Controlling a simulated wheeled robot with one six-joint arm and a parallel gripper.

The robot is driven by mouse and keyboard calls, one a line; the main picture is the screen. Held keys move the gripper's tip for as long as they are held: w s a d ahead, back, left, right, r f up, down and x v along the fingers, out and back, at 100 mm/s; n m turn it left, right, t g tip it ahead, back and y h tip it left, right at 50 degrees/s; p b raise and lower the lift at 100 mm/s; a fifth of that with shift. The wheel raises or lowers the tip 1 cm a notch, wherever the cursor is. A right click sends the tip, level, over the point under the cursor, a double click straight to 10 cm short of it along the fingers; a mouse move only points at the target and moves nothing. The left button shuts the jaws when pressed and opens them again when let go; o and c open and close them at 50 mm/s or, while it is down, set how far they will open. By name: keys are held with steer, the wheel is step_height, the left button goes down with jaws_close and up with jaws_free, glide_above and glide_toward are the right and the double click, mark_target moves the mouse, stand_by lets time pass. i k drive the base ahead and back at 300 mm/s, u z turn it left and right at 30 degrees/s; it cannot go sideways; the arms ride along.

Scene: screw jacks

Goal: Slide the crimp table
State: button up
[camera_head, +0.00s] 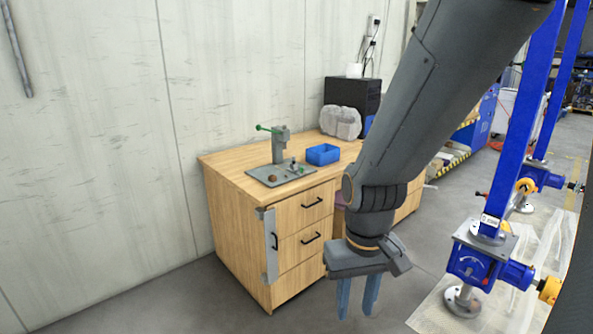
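A wooden table with drawers (225,178) stands against the grey wall; it seems to be the crimp table. Black handles and a grey vertical bracket with a handle (271,245) show on its near side. A small press with a green lever (281,147) stands on a grey plate (262,176) on its top. My gripper (357,300) points down in front of the table and to its right, apparently apart from it. Its two blue fingers are spread with nothing visible between them. My arm hides part of the table's right side.
Blue screw jacks (478,262) with posts stand at the right on plastic sheeting (425,318). Grey floor is clear in front of the table at lower left.

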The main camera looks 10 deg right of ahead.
mark_target(294, 168)
steer(key=z, duration=0.65)
steer(key=i, duration=1.9)
steer(key=u, duration=0.6)
steer(key=i, duration=0.65)
steer(key=u, duration=0.45)
